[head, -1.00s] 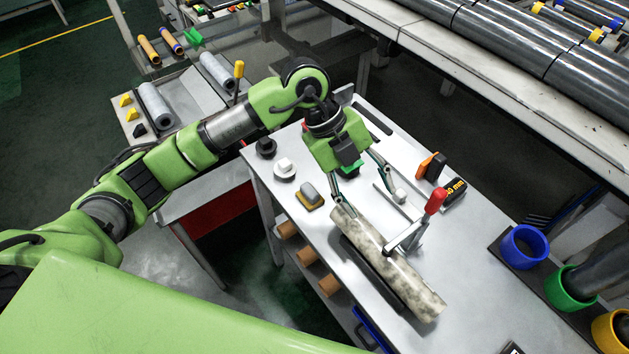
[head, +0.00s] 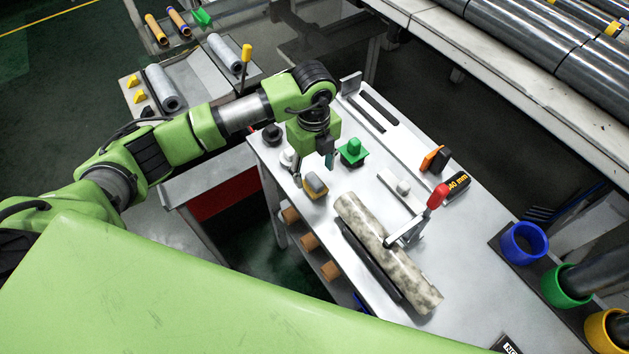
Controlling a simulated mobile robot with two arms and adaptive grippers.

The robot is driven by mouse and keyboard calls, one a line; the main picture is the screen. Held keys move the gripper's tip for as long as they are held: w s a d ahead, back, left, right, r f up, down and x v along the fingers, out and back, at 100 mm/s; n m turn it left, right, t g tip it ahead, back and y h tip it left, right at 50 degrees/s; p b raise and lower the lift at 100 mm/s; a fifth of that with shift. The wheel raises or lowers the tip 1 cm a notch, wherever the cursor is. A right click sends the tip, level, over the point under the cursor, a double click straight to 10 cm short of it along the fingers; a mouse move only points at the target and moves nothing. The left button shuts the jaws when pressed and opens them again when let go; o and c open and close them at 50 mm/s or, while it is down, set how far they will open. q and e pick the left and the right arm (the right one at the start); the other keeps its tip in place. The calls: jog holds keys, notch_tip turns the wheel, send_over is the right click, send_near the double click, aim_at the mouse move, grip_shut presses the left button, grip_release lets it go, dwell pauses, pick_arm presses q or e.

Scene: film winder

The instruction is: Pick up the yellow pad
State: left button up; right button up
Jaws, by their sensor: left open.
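The yellow pad (head: 316,194) has a grey rounded top and a yellow base. It sits on the white bench top (head: 350,280) near its left edge. My left gripper (head: 313,171) is open and empty, pointing down at the pad, with one finger by the pad's left side and the other behind it to the right. I cannot tell whether the fingers touch it. My right gripper is out of view.
A white knob (head: 288,157) and a black knob (head: 271,135) stand left of the gripper. A green pad (head: 352,151) is close on its right. A mottled roll (head: 390,253) lies in front with a red-handled clamp (head: 437,197) over it.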

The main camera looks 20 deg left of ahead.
aim_at(315, 179)
pick_arm(q)
notch_tip(315, 179, down, 4)
jog(key=shift+w+r+p, duration=0.1)
jog(key=shift+r+p, duration=0.05)
jog(key=shift+p, duration=0.8)
jog(key=shift+f, duration=0.55)
jog(key=c, duration=1.2)
jog(key=shift+r, duration=0.1)
